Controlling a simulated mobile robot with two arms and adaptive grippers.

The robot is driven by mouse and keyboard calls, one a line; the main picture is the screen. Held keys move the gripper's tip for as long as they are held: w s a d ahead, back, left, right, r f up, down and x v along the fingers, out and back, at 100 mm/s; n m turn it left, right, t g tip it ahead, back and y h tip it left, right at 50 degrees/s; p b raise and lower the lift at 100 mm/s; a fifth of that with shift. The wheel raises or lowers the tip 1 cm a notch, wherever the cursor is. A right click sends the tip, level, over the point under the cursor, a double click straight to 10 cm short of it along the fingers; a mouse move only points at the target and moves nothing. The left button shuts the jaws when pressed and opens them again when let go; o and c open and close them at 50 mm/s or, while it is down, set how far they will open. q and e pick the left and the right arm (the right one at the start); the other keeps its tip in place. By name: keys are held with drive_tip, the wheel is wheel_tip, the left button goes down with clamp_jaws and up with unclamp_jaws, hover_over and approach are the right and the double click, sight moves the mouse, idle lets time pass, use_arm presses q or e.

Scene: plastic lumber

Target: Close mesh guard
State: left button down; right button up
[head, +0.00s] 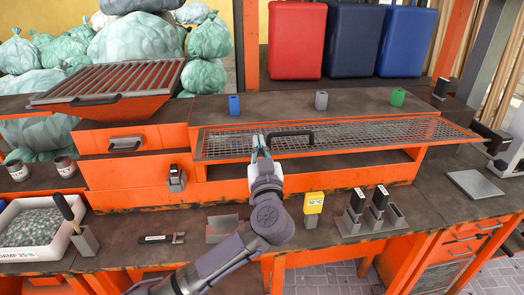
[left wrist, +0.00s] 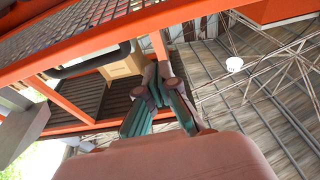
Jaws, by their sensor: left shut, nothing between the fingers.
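The mesh guard (head: 375,132) is a long grey wire mesh in an orange frame on the orange machine. A black bar handle (head: 291,135) stands on its left half. A dark gap (head: 340,163) shows below the guard's front edge, so it appears raised. My left gripper (head: 261,143) is shut and empty, just left of the handle at the guard's front; contact is unclear. In the left wrist view the mesh (left wrist: 65,32) and handle (left wrist: 95,60) are upper left, and the shut teal fingers (left wrist: 157,72) point up past the orange frame edge. My right gripper is out of view.
An orange hopper with a slatted lid (head: 110,82) is at left. A yellow-topped tool (head: 313,203) and black-topped tools (head: 378,200) stand on the front bench.

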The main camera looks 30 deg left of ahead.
use_arm(q)
drive_tip(key=shift+s+d+f, duration=0.15)
drive_tip(key=shift+f, duration=0.65)
drive_tip(key=shift+s+d+f, duration=0.1)
drive_tip(key=shift+f, duration=0.7)
